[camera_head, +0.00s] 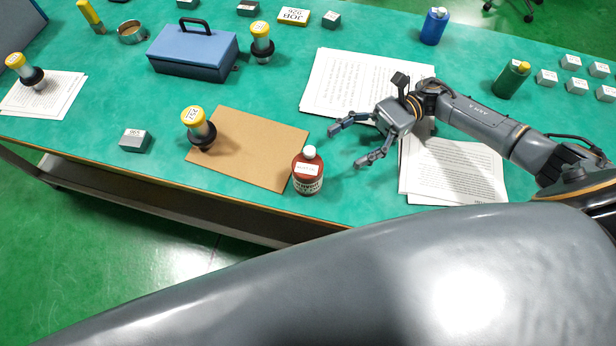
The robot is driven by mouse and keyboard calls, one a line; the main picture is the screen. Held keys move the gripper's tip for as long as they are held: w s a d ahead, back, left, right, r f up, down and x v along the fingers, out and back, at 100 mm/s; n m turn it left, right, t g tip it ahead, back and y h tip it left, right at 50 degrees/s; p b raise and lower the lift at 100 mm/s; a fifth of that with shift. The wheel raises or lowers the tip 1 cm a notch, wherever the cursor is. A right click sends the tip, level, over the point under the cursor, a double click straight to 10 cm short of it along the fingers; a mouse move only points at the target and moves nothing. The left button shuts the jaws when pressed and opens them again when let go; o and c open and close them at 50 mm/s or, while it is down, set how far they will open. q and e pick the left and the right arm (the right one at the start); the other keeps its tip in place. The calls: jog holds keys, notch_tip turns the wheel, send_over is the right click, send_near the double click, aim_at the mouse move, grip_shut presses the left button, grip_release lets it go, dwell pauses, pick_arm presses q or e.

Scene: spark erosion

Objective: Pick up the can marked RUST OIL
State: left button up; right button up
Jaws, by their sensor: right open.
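A reddish-brown can (307,180) with a white cap and white label stands upright near the front edge of the green table, touching or just beside a brown board. Its label is too small to read surely, so I cannot tell whether it says RUST OIL. My right gripper (347,147) is open and empty, its fingers pointing left, just right of and beyond the brown can, apart from it. A blue can (433,28) and a green can (512,82) stand farther back; their marks are not readable. My left gripper is not in view.
The brown board (258,150) carries a yellow-topped stamp (197,125). Paper sheets (330,85) lie under and behind my right arm. A blue toolbox (192,52) and small grey blocks (134,140) stand on the table (60,160). The table surface between the brown can and gripper is clear.

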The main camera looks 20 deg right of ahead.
aim_at(294, 176)
jog(key=p+x, duration=0.3)
jog(key=x, duration=0.4)
jog(key=shift+a+r, duration=0.15)
jog(key=shift+a, duration=0.05)
jog(key=shift+s+a, duration=0.2)
jog(key=shift+a, duration=0.3)
jog(key=shift+a+p, duration=0.35)
jog(key=shift+p, duration=0.05)
jog(key=p+x, duration=0.2)
jog(key=x, duration=0.1)
jog(key=shift+s+a, duration=0.1)
jog(key=shift+a, duration=0.2)
jog(key=shift+s+a, duration=0.1)
jog(key=shift+a, duration=0.35)
grip_shut()
